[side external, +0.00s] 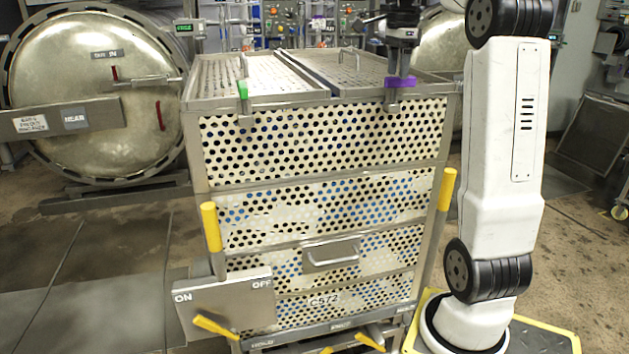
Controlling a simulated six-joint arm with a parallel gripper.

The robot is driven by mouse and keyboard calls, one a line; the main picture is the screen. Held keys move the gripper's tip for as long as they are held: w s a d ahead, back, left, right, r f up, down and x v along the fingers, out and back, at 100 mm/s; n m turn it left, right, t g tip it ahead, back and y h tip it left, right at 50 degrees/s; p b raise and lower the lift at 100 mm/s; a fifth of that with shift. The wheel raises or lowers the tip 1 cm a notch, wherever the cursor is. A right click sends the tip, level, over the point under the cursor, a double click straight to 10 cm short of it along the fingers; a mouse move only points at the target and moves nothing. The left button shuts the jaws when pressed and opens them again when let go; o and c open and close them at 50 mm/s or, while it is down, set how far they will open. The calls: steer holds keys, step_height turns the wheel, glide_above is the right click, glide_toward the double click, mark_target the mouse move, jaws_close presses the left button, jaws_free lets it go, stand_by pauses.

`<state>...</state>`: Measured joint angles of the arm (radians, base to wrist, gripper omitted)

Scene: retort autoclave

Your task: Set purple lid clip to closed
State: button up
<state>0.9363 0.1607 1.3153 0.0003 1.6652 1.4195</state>
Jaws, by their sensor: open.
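The purple lid clip (400,82) is at the front top edge of the perforated metal basket (325,150), toward its right corner. It lies sideways across the rim, with a grey plate below it. My gripper (398,66) comes down from the top of the side view, directly above the purple clip. Its dark fingers are open with nothing held between them. The fingertips overlap the clip in the picture, so I cannot tell if they touch it. The perforated lid (345,72) lies flat on the basket in two panels with thin handles.
A green clip (243,90) stands upright on the rim at left. Yellow-tipped levers (211,227) (447,190) stand at both sides of the basket. An ON/OFF box (226,305) is low at left. A round autoclave door (95,90) is behind.

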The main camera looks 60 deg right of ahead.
steer(key=shift+f, duration=1)
jaws_close()
